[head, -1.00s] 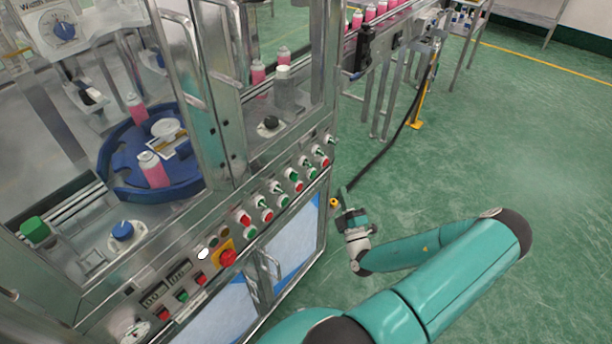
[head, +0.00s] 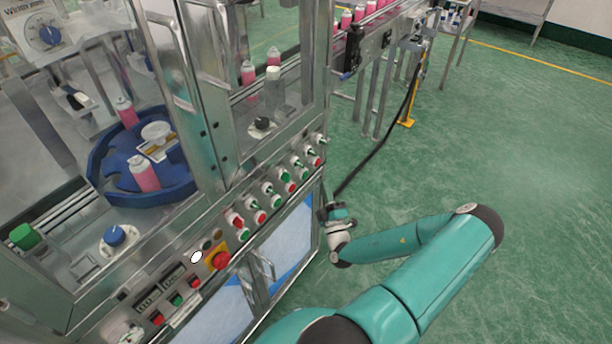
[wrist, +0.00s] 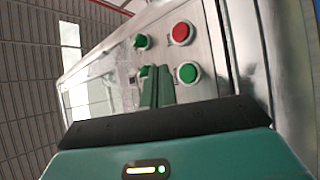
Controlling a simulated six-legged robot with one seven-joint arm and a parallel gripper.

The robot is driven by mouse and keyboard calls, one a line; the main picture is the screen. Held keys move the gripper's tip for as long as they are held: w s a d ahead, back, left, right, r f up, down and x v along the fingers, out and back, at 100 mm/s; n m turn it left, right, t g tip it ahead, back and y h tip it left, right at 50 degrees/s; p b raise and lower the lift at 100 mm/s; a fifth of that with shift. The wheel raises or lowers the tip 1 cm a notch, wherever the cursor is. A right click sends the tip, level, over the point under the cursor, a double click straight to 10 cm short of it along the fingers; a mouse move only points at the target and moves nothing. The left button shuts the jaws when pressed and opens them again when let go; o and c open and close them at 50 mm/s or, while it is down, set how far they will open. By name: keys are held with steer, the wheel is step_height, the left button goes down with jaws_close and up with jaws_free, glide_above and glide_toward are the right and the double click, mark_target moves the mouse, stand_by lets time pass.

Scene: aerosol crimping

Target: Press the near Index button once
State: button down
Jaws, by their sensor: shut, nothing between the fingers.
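The machine's front panel (head: 232,232) carries a row of red and green buttons and switches. Their labels are too small to read, so I cannot tell which is the near Index button. My gripper (head: 325,195) is shut and empty, just off the right end of this row. In the wrist view my shut fingers (wrist: 158,80) point toward the panel. A green button (wrist: 188,73) shows right beside the fingertips, with a red button (wrist: 182,32) above it. A green switch (wrist: 142,41) is at upper left, and another is partly hidden behind the fingers. Contact cannot be told.
A red emergency stop (head: 220,260) on a yellow plate sits lower left on the panel. Metal door handles (head: 265,272) stick out below. A blue turntable (head: 110,190) with pink cans is inside the machine. A black cable crosses the floor. Green floor at right is clear.

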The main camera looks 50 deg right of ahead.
steer(key=shift+w+a, duration=0.2)
steer(key=shift+w, duration=1.85)
stand_by(0.4)
steer(key=shift+w, duration=0.4)
steer(key=shift+w, duration=0.4)
stand_by(0.5)
stand_by(0.3)
steer(key=shift+s, duration=0.8)
steer(key=s, duration=0.5)
steer(key=shift+d, duration=0.25)
